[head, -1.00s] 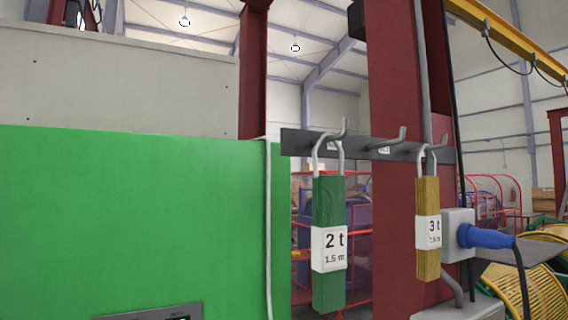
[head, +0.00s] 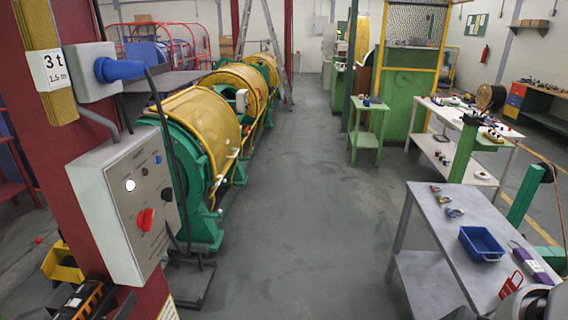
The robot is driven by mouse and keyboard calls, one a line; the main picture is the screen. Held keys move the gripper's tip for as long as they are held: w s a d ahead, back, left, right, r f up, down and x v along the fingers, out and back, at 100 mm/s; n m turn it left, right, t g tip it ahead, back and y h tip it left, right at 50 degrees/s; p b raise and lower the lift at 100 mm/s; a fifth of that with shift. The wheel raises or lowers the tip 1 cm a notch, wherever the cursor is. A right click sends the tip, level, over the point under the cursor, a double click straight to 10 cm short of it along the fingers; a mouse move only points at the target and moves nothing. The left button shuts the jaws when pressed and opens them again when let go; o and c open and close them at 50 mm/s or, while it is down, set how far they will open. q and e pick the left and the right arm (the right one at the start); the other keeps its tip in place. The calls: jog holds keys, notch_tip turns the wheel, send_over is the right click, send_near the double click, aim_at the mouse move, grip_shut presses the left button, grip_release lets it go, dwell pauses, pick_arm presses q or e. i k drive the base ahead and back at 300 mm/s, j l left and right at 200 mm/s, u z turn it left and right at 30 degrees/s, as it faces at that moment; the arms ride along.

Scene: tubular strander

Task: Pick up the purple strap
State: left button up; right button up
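A purple strap (head: 524,257) with a white label lies on the grey table (head: 432,214) at the right, near the table's right edge. It is small in the picture, and I cannot read its label. Neither of my grippers is in view.
A blue bin (head: 481,244) and a red tool (head: 511,284) lie close to the strap. Several small tools lie at the table's far end. The middle floor (head: 300,210) is clear.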

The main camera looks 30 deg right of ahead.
aim_at(532, 266)
jog(key=z, duration=2.7)
jog(key=u, duration=0.15)
jog(key=i+u, duration=0.35)
jog(key=i, duration=3.15)
jog(key=i+z, duration=0.1)
jog(key=i, duration=0.45)
jog(key=i+j+z, duration=0.1)
jog(key=i, duration=0.45)
jog(key=i+j, duration=0.25)
jog(key=i, duration=0.3)
jog(key=i+j+z, duration=0.15)
jog(key=i, duration=0.4)
jog(key=l+z, duration=0.1)
jog(key=z, duration=2.4)
jog(key=i+l+z, duration=0.1)
jog(key=l+z, duration=0.3)
jog(key=i+l+z, duration=0.2)
jog(key=z, duration=0.15)
jog(key=i+l+z, duration=0.2)
jog(key=z, duration=0.2)
jog(key=l, duration=0.15)
